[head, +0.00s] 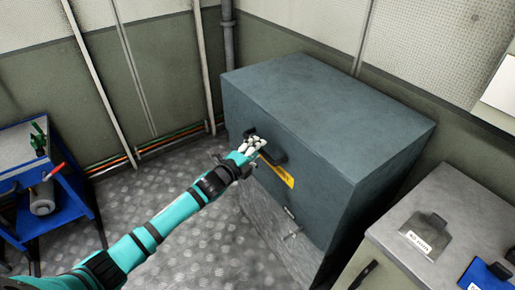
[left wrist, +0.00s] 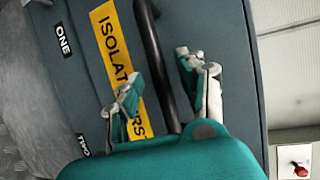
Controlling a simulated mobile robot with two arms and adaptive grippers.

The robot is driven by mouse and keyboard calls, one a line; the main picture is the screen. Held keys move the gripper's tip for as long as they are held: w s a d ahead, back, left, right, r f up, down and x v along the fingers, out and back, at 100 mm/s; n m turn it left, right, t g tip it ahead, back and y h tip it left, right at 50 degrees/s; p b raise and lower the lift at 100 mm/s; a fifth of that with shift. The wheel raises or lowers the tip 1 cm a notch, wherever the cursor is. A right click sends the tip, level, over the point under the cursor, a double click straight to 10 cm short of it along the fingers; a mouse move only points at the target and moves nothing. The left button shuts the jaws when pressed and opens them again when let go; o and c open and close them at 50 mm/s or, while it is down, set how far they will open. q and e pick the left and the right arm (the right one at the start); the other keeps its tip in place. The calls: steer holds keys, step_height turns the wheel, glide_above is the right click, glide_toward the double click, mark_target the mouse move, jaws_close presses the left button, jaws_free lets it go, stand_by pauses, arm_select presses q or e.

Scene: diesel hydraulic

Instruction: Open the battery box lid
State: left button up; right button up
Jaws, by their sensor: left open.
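The battery box lid (head: 325,95) is a large dark blue-grey cover, closed, on the box against the wall. A black bar handle (head: 273,153) is on its front, above a yellow label (head: 276,171). My left gripper (head: 256,144) is open at the handle. In the left wrist view the handle (left wrist: 156,65) runs between the two spread fingertips of the left gripper (left wrist: 165,75); I cannot tell whether they touch it. The yellow label (left wrist: 112,45) is partly hidden by one finger. My right gripper is out of view.
A blue cart (head: 65,190) with tools stands at the left. A grey cabinet (head: 455,205) with a black plate and a blue plate on top stands close at the right. Small latch-like fittings (head: 292,234) stick out low on the box front. The patterned floor between is clear.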

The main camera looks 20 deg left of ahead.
arm_select(q)
steer(key=shift+x, duration=0.85)
steer(key=shift+c, duration=0.4)
jaws_close()
